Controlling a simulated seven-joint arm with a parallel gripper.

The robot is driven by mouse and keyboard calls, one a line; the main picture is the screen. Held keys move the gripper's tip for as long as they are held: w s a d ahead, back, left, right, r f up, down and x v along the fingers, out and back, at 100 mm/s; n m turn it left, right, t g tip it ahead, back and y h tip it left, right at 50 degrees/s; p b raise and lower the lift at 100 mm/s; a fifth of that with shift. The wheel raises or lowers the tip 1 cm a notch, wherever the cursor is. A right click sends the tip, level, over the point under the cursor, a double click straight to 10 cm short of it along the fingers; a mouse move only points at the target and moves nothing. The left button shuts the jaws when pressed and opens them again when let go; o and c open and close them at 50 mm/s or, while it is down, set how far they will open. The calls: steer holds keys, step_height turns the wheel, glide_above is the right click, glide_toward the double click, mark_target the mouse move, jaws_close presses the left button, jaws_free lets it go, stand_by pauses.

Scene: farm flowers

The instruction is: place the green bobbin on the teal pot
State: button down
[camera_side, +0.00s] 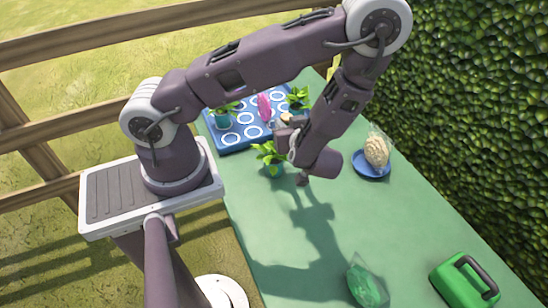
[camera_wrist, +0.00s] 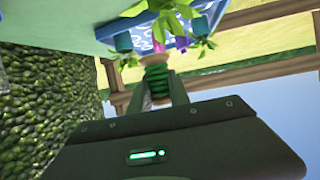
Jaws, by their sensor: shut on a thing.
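The green bobbin (camera_wrist: 156,80), green thread on a tan spool, is between my gripper's fingers (camera_wrist: 158,94) in the wrist view. My gripper (camera_side: 288,126) is shut on it, above the table near the blue tray in the side view, where the bobbin is mostly hidden. A teal pot (camera_side: 222,121) with a leafy plant stands on the left part of the tray. In the wrist view, teal pots show at left (camera_wrist: 123,42) and right (camera_wrist: 199,27) beyond the bobbin. I cannot tell which of these matches the side view's pot.
The blue tray (camera_side: 238,140) has white rings, a pink object (camera_side: 264,107) and another plant (camera_side: 298,97). A potted plant (camera_side: 268,154) stands in front. A blue plate (camera_side: 371,172) holds a cream item. A green case (camera_side: 465,281) and green bag (camera_side: 364,285) lie nearer.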

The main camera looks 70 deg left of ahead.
mark_target(274, 158)
steer(key=s+f, duration=0.1)
steer(key=f, duration=0.1)
steer(key=s+f+n+g, duration=0.1)
steer(key=f, duration=0.2)
steer(key=s+a+f+g, duration=0.1)
steer(key=f, duration=0.2)
steer(key=shift+f+n, duration=0.2)
steer(key=shift+n, duration=0.1)
steer(key=c, duration=1.2)
jaws_free()
steer(key=shift+c, duration=0.2)
